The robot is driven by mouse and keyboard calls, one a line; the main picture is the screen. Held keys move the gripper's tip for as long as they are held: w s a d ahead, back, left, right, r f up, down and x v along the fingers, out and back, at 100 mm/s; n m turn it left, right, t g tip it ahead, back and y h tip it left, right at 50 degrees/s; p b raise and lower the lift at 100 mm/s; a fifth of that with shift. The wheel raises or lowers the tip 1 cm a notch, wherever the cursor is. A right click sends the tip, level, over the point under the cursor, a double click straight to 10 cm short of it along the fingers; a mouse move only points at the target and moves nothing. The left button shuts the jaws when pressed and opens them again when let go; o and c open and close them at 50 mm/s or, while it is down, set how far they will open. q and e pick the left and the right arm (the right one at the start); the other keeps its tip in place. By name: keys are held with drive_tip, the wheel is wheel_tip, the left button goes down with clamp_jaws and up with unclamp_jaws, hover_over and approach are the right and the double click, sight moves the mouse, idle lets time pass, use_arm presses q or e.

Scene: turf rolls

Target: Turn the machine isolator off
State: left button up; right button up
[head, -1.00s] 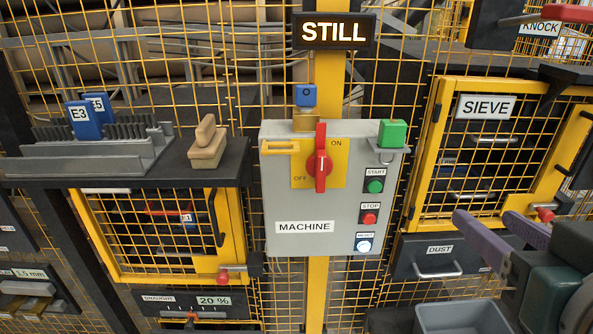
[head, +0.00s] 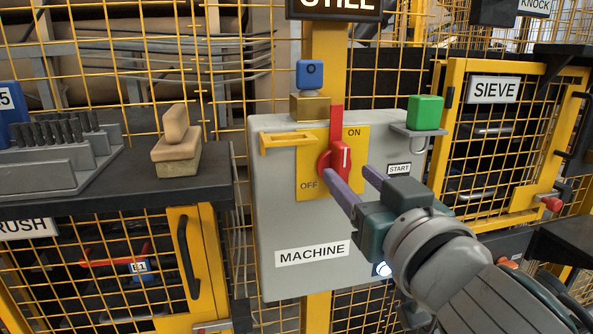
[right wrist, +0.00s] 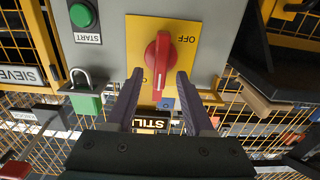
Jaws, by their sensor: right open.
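The machine isolator is a red rotary handle (head: 337,145) on a yellow plate (head: 310,180) marked ON and OFF, on the grey MACHINE box (head: 275,220). The handle stands about upright in the head view, not turned toward the OFF mark at lower left. My right gripper (head: 349,171) is open in front of the plate, just below and right of the handle. In the right wrist view, which is upside down, the handle (right wrist: 160,60) lies ahead between the spread fingers (right wrist: 159,76). No contact is evident. My left gripper is not in view.
A green padlock (head: 425,112) sits on a small bracket at the box's right. A dark shelf (head: 100,190) with a brush rack stands left. The SIEVE cage door (head: 500,150) is right. My forearm hides the box's lower right.

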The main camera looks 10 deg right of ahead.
sight(338, 169)
drive_tip(key=shift+w, duration=1.2)
drive_tip(key=shift+a, duration=0.1)
clamp_jaws()
